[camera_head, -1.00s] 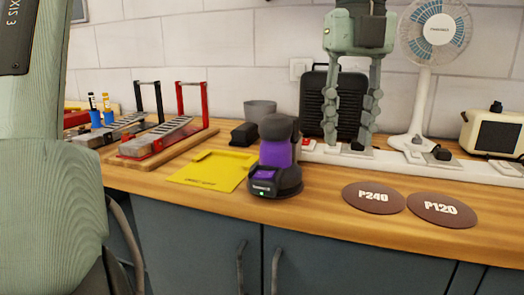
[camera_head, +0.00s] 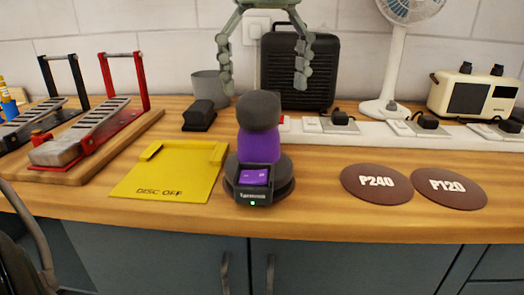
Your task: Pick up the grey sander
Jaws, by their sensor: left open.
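The sander (camera_head: 262,145) stands upright on the wooden bench near its front edge. It has a dark grey rounded top, a purple body and a wide dark grey base with a small green light in front. My left gripper (camera_head: 265,85) comes down from the top of the picture, with its two jointed fingers spread apart and pointing down. It is open and empty. In the picture its fingertips are just above the sander's top, one to each side; the gap in depth is hard to tell. My right gripper is out of view.
A yellow DISC OFF plate (camera_head: 170,178) lies left of the sander. Brown P240 (camera_head: 376,183) and P120 (camera_head: 447,188) discs lie to its right. Behind are a black block (camera_head: 199,117), a grey cup (camera_head: 206,85), a black panel (camera_head: 310,75) and a white power strip (camera_head: 360,138).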

